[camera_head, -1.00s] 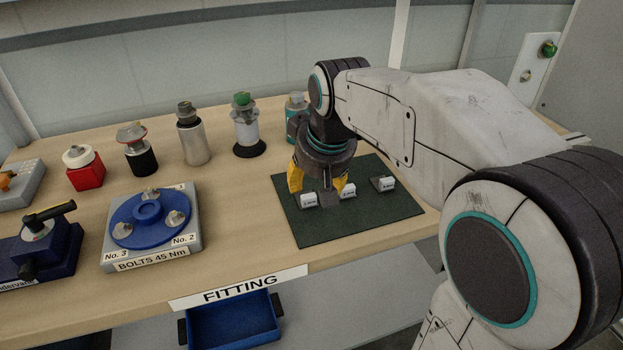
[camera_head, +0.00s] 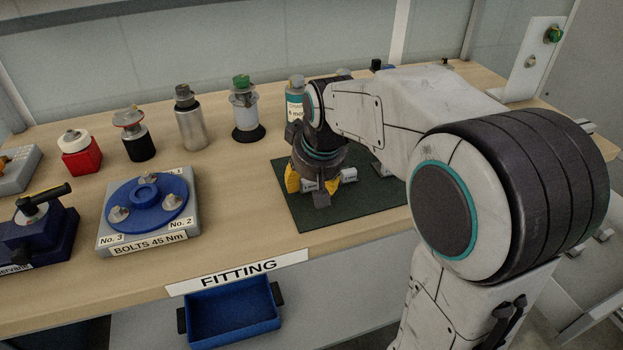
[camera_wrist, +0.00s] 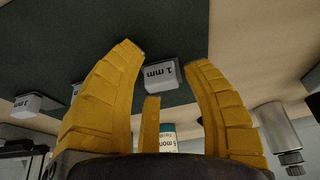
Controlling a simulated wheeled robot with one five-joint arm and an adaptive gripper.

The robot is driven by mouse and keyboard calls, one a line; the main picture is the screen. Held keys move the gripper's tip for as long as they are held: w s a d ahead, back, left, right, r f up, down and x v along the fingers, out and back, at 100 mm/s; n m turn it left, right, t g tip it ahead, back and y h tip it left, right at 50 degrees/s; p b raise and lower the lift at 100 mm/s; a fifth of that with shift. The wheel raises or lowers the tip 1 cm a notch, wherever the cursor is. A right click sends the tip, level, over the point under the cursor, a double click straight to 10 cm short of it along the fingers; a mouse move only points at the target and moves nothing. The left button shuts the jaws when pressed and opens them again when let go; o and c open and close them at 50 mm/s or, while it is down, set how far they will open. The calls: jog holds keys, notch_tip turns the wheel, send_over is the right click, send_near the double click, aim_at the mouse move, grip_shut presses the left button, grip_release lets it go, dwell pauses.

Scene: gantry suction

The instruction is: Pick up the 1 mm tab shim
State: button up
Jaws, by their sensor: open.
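The 1 mm tab shim (camera_wrist: 163,74) is a dark piece with a white tab lettered "1 mm" in the wrist view. It lies between my open yellow fingers, near their tips. In the head view its white tab (camera_head: 308,186) is the leftmost on the dark green mat (camera_head: 300,214), partly covered by my fingers. My gripper (camera_head: 310,188) is low over the mat, open around the tab; it also shows in the wrist view (camera_wrist: 167,60). Whether a finger touches the tab cannot be told.
A second shim tab (camera_head: 348,175) is close to the right of my gripper. A 3 mm tab (camera_wrist: 36,103) shows at left in the wrist view. A turquoise-labelled bottle (camera_head: 294,105) stands behind my gripper. A blue bolt disc (camera_head: 147,205) is to the left.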

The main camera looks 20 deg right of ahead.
dwell(0.3)
grip_shut()
dwell(0.3)
